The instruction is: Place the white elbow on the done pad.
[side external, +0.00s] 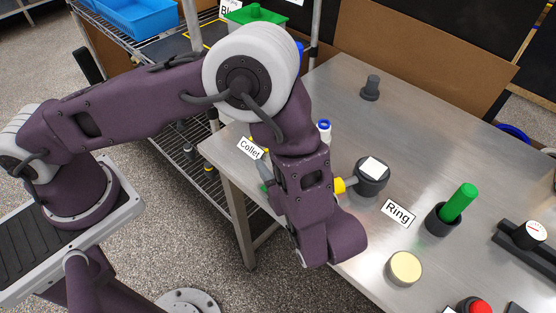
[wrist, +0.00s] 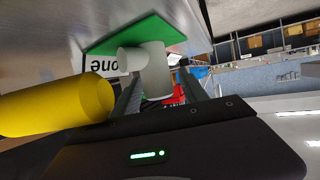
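The white elbow (wrist: 152,72) shows in the wrist view, between my two fingers near their tips. My gripper (wrist: 158,80) has a finger on each side of it; a strip of background shows beside the right finger, and I cannot tell whether both fingers press on the elbow. The green done pad (wrist: 165,36) lies just beyond the elbow, with a label ending in "one" (wrist: 98,66) beside it. I cannot tell whether the elbow touches the pad. In the side view my arm hides the elbow and the fingertips; only a green sliver shows past my wrist.
A yellow cylinder (wrist: 60,105) looms close at the left in the wrist view. In the side view, a dark pot with a white top (side external: 372,178), a green rod in a black cup (side external: 458,204) and a cream disc (side external: 405,268) stand right of my wrist.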

